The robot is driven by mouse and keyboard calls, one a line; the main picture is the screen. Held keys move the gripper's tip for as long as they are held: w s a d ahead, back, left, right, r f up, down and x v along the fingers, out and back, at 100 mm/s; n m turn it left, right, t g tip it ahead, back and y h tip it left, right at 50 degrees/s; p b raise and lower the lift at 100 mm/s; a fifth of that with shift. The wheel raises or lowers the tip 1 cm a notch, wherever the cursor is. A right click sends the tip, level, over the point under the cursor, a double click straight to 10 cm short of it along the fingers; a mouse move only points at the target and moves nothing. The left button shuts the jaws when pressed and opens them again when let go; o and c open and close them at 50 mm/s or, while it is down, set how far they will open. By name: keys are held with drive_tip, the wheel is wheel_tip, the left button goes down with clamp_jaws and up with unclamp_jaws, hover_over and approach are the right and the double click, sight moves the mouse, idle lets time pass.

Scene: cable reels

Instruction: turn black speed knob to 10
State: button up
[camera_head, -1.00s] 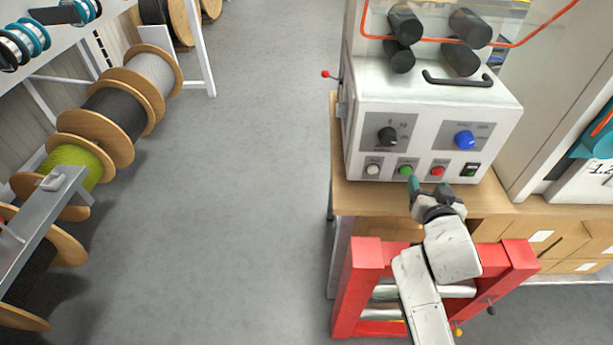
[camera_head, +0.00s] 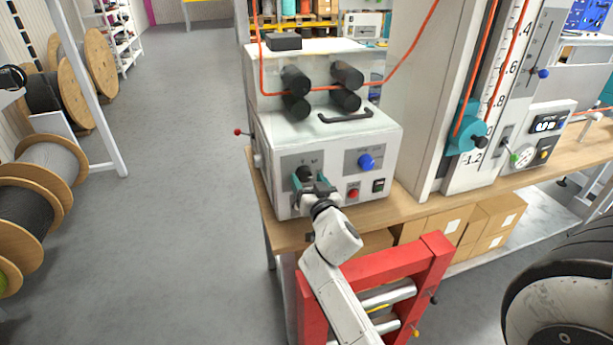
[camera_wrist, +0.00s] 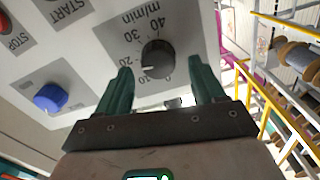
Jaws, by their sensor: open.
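The black speed knob (camera_wrist: 158,60) is on the white machine's front panel, on a grey scale plate marked in m/min that appears upside down in the wrist view. A short white mark shows on the knob; which number it points at I cannot tell for sure. In the head view the knob (camera_head: 304,173) is at the panel's upper left. My gripper (camera_wrist: 165,77) is open, its two green fingers pointing at the panel on either side of the knob. The fingertips look just short of it or beside it; contact is unclear. In the head view my gripper (camera_head: 316,187) partly hides the panel.
A blue knob (camera_head: 366,162) and a red button (camera_head: 353,194) are on the same panel. The machine (camera_head: 285,130) stands on a wooden bench (camera_head: 405,212). A red roller frame (camera_head: 437,260) stands below.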

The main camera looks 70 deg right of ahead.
drive_tip(key=shift+x, duration=0.8)
drive_tip(key=shift+c, duration=0.2)
drive_tip(key=c, duration=1)
drive_tip(key=shift+n, duration=0.3)
drive_tip(key=n, duration=0.3)
drive_tip(key=shift+w+n, duration=0.1)
drive_tip(key=shift+n, duration=0.2)
drive_tip(key=n, duration=0.5)
drive_tip(key=shift+f+n, duration=0.1)
drive_tip(key=shift+n, duration=0.3)
